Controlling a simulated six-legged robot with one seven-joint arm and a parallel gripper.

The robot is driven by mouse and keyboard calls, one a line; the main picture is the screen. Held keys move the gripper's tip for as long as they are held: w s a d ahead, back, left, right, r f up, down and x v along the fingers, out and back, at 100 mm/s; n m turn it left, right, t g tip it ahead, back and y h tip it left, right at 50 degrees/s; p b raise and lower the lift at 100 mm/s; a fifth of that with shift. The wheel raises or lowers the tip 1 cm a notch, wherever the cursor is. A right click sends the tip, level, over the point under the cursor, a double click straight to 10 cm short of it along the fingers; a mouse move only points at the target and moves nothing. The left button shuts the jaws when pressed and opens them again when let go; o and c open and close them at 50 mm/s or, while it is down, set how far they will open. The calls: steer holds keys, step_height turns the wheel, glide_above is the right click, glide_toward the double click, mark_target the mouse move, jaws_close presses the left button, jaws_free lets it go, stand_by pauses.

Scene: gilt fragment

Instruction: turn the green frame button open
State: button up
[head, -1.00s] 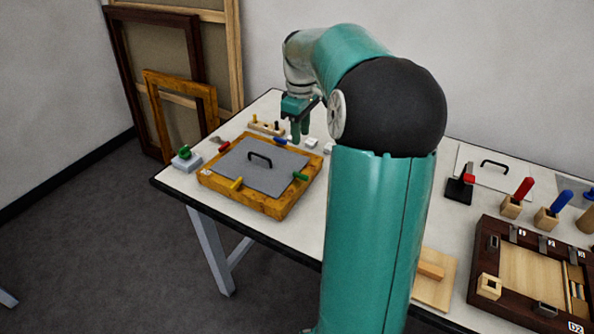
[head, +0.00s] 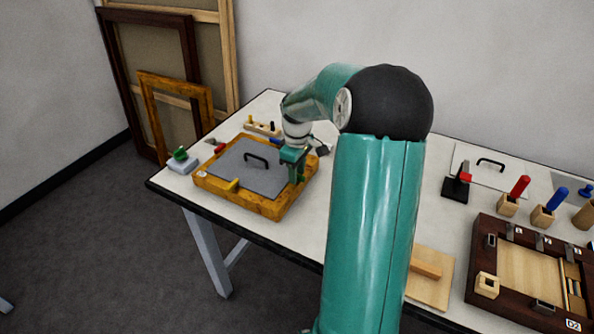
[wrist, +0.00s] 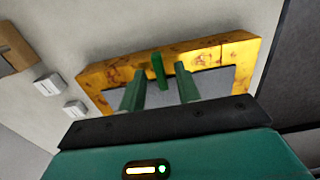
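The gilt frame (head: 222,191) lies flat on the table, with a grey panel (head: 238,173) and a black handle (head: 256,159) inside it. The green frame button (wrist: 158,70) shows in the wrist view on the gilt border, its inner end reaching toward the grey panel. In the head view my gripper hides it. My gripper (head: 294,166) is over the frame's right side, pointing down. In the wrist view its two green fingers (wrist: 160,82) are apart, one on each side of the button, with gaps showing. I cannot tell how far above the button the fingertips are.
A yellow button (head: 232,185) and a red button (head: 218,148) sit on other sides of the frame. A block with a green knob (head: 182,161) stands left. Small white blocks (wrist: 48,84) lie near the frame. A dark tray (head: 490,240) is far right.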

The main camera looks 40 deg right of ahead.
jaws_close()
steer(key=shift+m, duration=0.3)
steer(key=m, duration=0.4)
steer(key=shift+a, duration=0.1)
steer(key=m, duration=0.4)
steer(key=shift+m, duration=0.4)
steer(key=m, duration=0.4)
steer(key=shift+m, duration=2.3)
